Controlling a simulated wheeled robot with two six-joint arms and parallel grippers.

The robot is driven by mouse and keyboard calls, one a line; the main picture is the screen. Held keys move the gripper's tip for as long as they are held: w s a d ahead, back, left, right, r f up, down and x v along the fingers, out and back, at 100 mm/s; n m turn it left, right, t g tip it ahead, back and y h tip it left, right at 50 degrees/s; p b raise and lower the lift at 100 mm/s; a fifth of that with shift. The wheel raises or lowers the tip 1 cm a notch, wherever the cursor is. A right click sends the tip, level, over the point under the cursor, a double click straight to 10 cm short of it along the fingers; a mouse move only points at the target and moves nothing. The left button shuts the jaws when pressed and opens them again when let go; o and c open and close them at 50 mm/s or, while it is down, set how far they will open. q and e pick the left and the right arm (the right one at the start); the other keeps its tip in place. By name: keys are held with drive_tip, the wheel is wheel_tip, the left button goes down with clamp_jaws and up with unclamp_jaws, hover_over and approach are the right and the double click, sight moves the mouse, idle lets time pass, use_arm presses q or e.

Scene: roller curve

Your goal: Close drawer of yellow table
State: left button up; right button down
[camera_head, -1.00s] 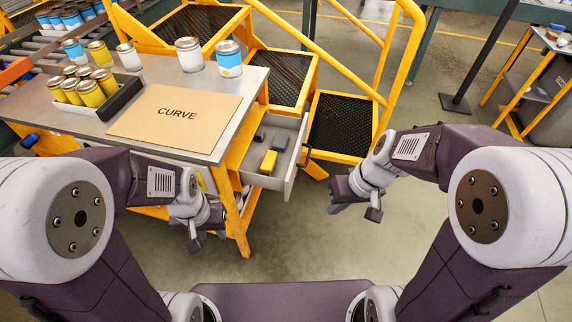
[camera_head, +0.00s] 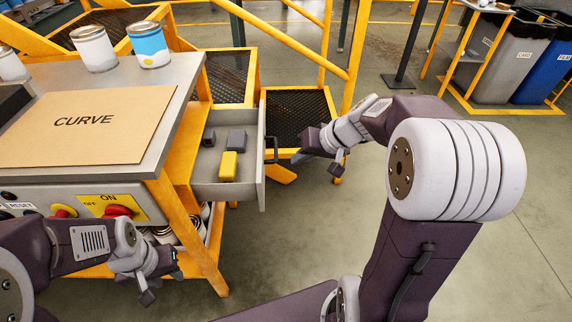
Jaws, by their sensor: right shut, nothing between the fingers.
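The yellow table (camera_head: 189,251) has a grey top and stands at the left. Its grey drawer (camera_head: 230,196) is pulled out to the right side. A yellow block (camera_head: 228,166) and two dark blocks lie inside it. A dark handle (camera_head: 272,150) is on the drawer's right-hand front. My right gripper (camera_head: 314,163) is shut and empty, a short way right of the handle and apart from it. My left gripper (camera_head: 160,287) is low in front of the table, below the control panel; its fingers are too small and turned to judge.
Yellow steps with black mesh treads (camera_head: 299,112) stand behind the drawer. A cardboard sheet marked CURVE (camera_head: 84,124) and several cans (camera_head: 149,45) are on the tabletop. A panel with a red button (camera_head: 117,211) faces front. Floor right of the drawer is clear.

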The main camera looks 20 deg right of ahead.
drive_tip(key=w+a+f+b, duration=0.2)
drive_tip(key=w+a+f, duration=0.3)
drive_tip(key=a+f, duration=0.1)
drive_tip(key=shift+a+f, duration=0.25)
drive_tip(key=shift+f, duration=0.05)
drive_tip(key=w+a+p, duration=0.1)
drive_tip(key=a+p, duration=0.1)
drive_tip(key=a, duration=0.4)
drive_tip(key=w+a+p, duration=0.2)
drive_tip(key=a, duration=0.4)
drive_tip(key=w+a+p, duration=0.2)
drive_tip(key=a+p, duration=0.1)
drive_tip(key=a, duration=0.3)
drive_tip(key=shift+r, duration=0.1)
drive_tip(key=shift+a, duration=0.1)
